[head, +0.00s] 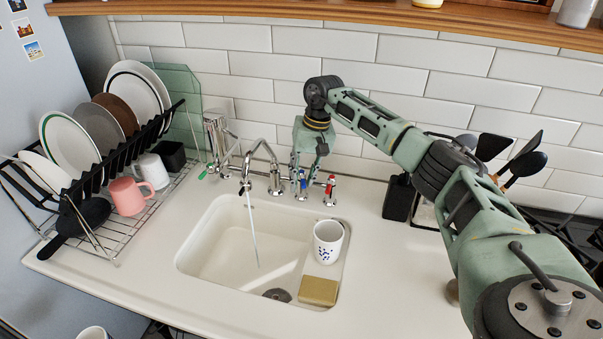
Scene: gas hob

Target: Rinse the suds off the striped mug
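A white mug with dark blue spots (328,242) stands upright on the ledge at the right side of the sink (215,245). I see no stripes or clear suds on it. A thin stream of water (252,228) runs from the curved faucet (262,152) into the basin, left of the mug. My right gripper (304,180) points down at the blue-marked tap (301,184), behind the sink. Whether its fingers are closed on the tap is too small to tell. The red-marked tap (330,186) is just to its right. My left gripper is out of view.
A yellow sponge (318,291) lies in front of the mug. A dish rack (150,200) at left holds plates, a pink mug (128,195) and a white mug (153,170). Another mug (93,333) is cut off at the bottom edge. A dark dispenser (399,197) stands at right.

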